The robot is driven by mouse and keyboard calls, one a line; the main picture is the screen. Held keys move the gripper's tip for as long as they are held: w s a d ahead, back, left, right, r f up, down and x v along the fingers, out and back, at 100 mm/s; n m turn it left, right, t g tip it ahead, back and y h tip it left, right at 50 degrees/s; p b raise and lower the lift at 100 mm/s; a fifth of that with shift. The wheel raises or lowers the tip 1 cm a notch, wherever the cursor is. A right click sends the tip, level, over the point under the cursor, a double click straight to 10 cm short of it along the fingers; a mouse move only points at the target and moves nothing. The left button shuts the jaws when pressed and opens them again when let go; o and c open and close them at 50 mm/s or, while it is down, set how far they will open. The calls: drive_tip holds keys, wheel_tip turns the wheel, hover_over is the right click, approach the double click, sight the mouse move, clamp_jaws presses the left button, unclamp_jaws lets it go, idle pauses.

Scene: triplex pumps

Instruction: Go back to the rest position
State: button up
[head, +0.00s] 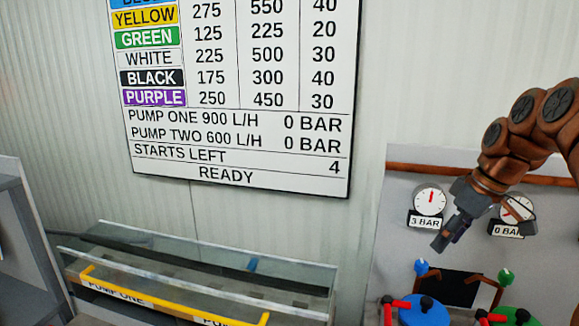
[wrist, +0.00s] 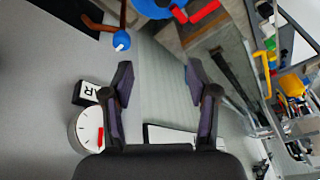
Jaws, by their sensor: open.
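My gripper (head: 453,232) is in front of the grey pump panel (head: 405,185) at the right of the head view, near the gauges. In the wrist view my gripper (wrist: 158,82) is open, with its two dark fingers apart and nothing between them. My brown arm comes in from the right edge of the head view. A left gauge (head: 430,199) has a label reading 3 BAR. A right gauge (head: 517,208) has a label reading 0 BAR and is partly hidden by my gripper.
Below the gauges are a blue knob (head: 421,267), a green knob (head: 505,276), and blue and green wheels with red handles. A glass-fronted bench with a yellow rail (head: 165,300) stands at the lower left. A wall board (head: 240,150) reads READY, starts left 4.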

drive_tip(key=s+a+f+m+g+h, duration=0.1)
drive_tip(key=s+a+f, duration=0.2)
drive_tip(key=s+a, duration=0.3)
drive_tip(key=s+a+f+g, duration=0.15)
drive_tip(key=s+a, duration=0.25)
drive_tip(key=a, duration=0.4)
drive_tip(key=s+a+f+m+h, duration=0.1)
drive_tip(key=s+f+m, duration=0.1)
drive_tip(key=s+f, duration=0.4)
drive_tip(key=s+a+f+m+g, duration=0.1)
drive_tip(key=s+f, duration=0.5)
drive_tip(key=s, duration=0.6)
drive_tip(key=shift+s+a+f+m+h+p, duration=0.25)
drive_tip(key=shift+a+m+h+p, duration=0.25)
drive_tip(key=shift+m, duration=0.6)
drive_tip(key=shift+g, duration=0.25)
